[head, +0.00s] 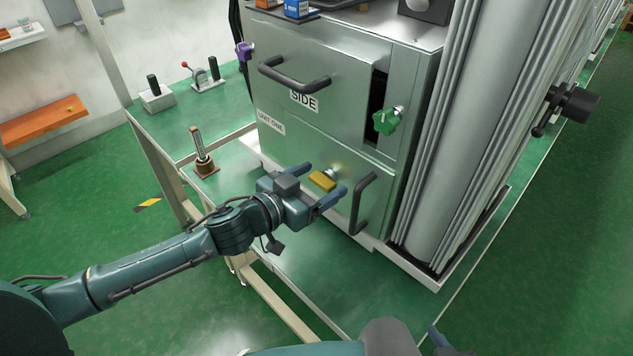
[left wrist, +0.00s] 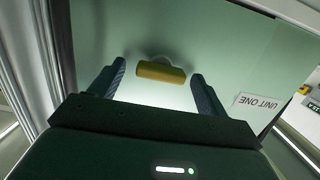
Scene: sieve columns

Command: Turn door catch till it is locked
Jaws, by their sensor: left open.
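A yellow catch (head: 322,181) sits on a round metal boss low on the front of the grey metal cabinet (head: 335,60). My left gripper (head: 318,182) is open in front of it, with one finger on each side. In the left wrist view the yellow catch (left wrist: 160,71) lies crosswise between the open fingers of my left gripper (left wrist: 158,75), with a gap at both ends. I cannot tell its depth from the fingertips. My right gripper (head: 418,340) shows only in part at the bottom edge, and its jaws are not clear.
A black bar handle (head: 362,204) stands just right of the catch, and another (head: 295,78) is above. A green knob (head: 387,121) is at upper right. A spindle on a brown base (head: 203,160) stands left. Ribbed grey columns (head: 440,140) rise at right.

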